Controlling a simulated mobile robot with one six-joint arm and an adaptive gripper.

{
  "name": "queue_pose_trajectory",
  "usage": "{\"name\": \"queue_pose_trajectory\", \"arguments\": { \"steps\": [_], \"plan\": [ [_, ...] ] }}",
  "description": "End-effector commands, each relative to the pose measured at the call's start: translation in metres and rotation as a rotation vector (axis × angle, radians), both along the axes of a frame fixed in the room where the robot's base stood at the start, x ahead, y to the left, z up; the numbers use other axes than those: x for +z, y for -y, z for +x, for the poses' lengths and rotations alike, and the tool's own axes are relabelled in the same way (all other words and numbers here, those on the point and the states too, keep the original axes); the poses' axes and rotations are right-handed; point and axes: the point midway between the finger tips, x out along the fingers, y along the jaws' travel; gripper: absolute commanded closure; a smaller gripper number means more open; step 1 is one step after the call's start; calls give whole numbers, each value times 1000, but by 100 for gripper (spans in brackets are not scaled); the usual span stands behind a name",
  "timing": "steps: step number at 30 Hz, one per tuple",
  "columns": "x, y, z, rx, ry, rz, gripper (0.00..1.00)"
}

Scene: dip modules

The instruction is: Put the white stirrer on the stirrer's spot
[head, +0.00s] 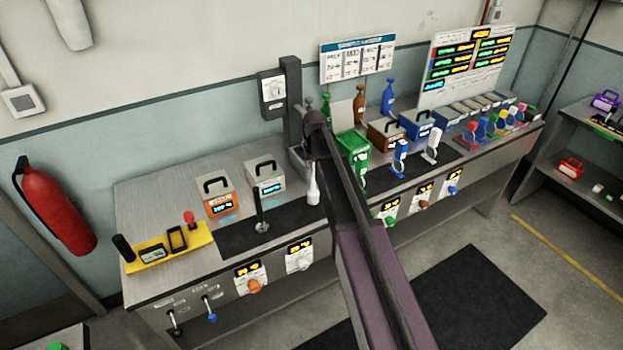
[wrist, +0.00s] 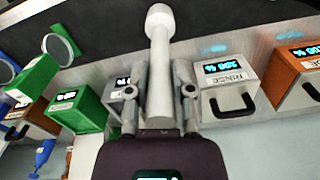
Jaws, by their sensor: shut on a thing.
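The white stirrer (wrist: 159,65) is between the two fingers of my gripper (wrist: 159,92) in the wrist view. Its wide end points away from the gripper, toward the black mat (wrist: 230,12). In the head view the white stirrer (head: 313,188) hangs roughly upright over or at the back of the black mat (head: 285,228), to the right of the grey RINSE box (head: 266,182). I cannot tell whether its lower end touches anything. My arm hides most of the gripper there. I cannot make out which place is the stirrer's spot.
A black stirrer-like rod (head: 261,215) stands on the mat, left of the white stirrer. An orange box (head: 216,200) and a yellow tray (head: 168,248) are farther left. A dark column (head: 291,90) rises behind. Green, brown and blue boxes line the bench to the right.

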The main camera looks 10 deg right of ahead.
Motion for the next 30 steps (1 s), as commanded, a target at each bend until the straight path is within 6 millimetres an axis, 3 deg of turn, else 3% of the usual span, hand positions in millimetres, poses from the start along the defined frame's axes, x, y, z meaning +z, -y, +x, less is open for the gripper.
{"name": "queue_pose_trajectory", "arguments": {
  "steps": [1, 9, 28, 29, 30],
  "plan": [
    [-9, 1, -2, 0, -1, 0, 100],
    [-31, 0, -2, 0, -1, 0, 100],
    [-37, 0, -2, 1, -1, 0, 100],
    [-37, 0, -2, 1, -1, 0, 66],
    [-36, 0, -2, 1, -1, 0, 54]
  ]
}}
